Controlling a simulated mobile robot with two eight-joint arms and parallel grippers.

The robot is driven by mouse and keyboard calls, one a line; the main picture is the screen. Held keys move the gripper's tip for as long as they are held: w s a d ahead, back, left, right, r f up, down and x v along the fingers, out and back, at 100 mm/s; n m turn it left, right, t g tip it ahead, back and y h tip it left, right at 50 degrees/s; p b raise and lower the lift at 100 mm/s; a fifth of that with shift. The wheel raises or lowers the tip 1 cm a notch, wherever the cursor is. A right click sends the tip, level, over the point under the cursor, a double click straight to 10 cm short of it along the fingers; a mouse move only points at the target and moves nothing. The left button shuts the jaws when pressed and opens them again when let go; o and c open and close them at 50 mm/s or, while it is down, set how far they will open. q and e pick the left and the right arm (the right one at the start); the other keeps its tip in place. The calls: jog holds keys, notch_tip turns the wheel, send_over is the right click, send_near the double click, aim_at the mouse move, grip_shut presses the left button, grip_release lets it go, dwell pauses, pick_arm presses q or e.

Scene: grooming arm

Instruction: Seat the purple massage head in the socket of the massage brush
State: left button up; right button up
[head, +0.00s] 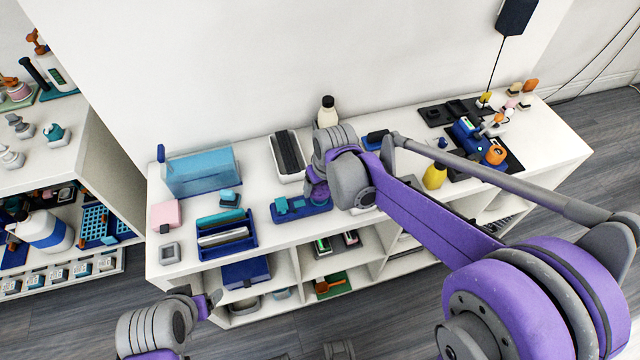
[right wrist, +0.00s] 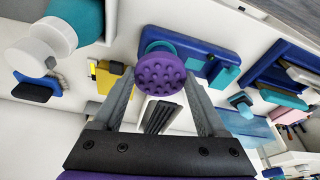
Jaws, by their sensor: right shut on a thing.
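The purple massage head (right wrist: 161,74) is round, with a studded face turned to the right wrist camera. My right gripper (head: 318,190) is shut on it, one finger at each side. Behind it in the wrist view lies a blue piece with teal parts (right wrist: 196,62), which looks like the massage brush on its base. A teal rounded part shows at the head's edge; I cannot tell whether they touch. In the head view the blue piece (head: 294,209) lies on the shelf top, just left of the gripper. My left gripper (head: 212,300) is low in front of the shelf; its fingers are unclear.
A blue tray (head: 226,247), a light-blue box (head: 200,172) and a pink block (head: 166,214) stand left on the white shelf top. A white tray with a dark item (head: 288,154), a cream bottle (head: 327,112) and a yellow bottle (head: 435,176) stand near my right arm.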

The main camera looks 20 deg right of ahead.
jog(key=shift+f+b, duration=0.6)
jog(key=shift+f, duration=0.3)
jog(key=o, duration=1.4)
jog(key=shift+r, duration=0.1)
jog(key=p+v, duration=0.1)
jog(key=v, duration=0.9)
jog(key=shift+r, duration=0.3)
jog(key=s+d+f+m+t+p, duration=0.1)
jog(key=s+d+p, duration=0.1)
jog(key=s, duration=0.6)
jog(key=s+d+f+m+t+p, duration=0.1)
jog(key=s+d+p, duration=0.1)
jog(key=s, duration=0.7)
jog(key=shift+s+m+h, duration=0.15)
jog(key=shift+m+h, duration=0.15)
jog(key=shift+h, duration=0.1)
